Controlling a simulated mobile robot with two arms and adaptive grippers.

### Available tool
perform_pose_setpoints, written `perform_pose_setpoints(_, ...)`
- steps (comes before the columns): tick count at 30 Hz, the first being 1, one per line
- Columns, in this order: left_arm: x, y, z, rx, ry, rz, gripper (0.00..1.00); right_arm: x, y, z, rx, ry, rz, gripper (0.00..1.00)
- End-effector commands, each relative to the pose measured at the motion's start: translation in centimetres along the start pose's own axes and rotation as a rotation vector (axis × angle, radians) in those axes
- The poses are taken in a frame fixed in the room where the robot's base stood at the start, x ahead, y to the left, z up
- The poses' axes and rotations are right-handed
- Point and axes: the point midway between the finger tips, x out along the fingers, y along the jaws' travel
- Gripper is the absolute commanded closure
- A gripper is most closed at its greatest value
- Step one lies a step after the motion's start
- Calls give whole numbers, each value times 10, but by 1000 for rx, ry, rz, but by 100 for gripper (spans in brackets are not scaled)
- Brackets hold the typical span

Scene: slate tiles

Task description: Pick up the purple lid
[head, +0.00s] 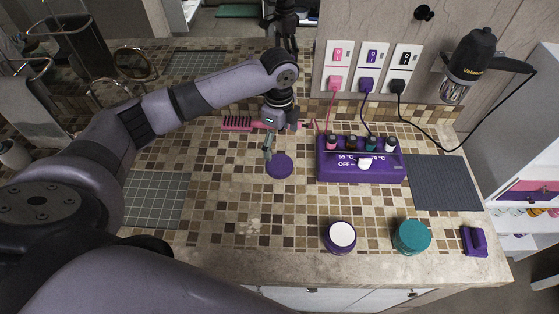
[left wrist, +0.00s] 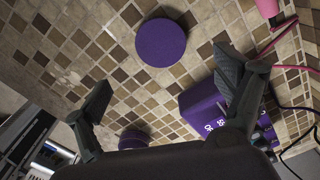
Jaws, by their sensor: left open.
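The purple lid (head: 280,165) is a flat round disc lying on the tiled counter, left of the purple warmer box. In the left wrist view the lid (left wrist: 161,42) lies beyond my open fingers, nearer the top of the picture. My left gripper (head: 268,150) hangs above the counter just left of the lid in the head view, and it also shows in the left wrist view (left wrist: 165,95) with its fingers wide apart and nothing between them. I cannot tell its exact height. My right gripper does not show.
The purple warmer box (head: 330,170) holds several small bottles. A purple jar with a white top (head: 341,236), a teal jar (head: 412,237) and a small purple item (head: 474,241) stand near the front edge. A pink comb (head: 237,123) lies behind my gripper. Grey mats (head: 445,183) flank the tiles.

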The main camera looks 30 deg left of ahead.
Motion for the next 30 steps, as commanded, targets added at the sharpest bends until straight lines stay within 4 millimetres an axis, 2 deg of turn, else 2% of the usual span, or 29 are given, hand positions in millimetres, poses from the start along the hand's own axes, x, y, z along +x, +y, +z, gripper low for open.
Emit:
perform_pose_setpoints(4, 28, 1, 0, -1, -1, 5, 11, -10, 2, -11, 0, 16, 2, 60)
perform_pose_setpoints(9, 46, 0, 0, -1, 0, 1, 11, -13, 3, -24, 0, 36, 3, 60)
perform_pose_setpoints(14, 55, 1, -1, -1, -1, 3, 11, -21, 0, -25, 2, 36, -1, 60)
perform_pose_setpoints(18, 76, 3, -2, -1, -1, 5, 11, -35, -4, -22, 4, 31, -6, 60)
perform_pose_setpoints(21, 91, 2, -2, -2, -1, 1, 11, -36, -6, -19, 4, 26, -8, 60)
perform_pose_setpoints(24, 99, 2, -2, 0, -1, 1, 11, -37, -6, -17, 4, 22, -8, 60)
perform_pose_setpoints(30, 101, 2, -2, 0, -1, -1, 11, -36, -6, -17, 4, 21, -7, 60)
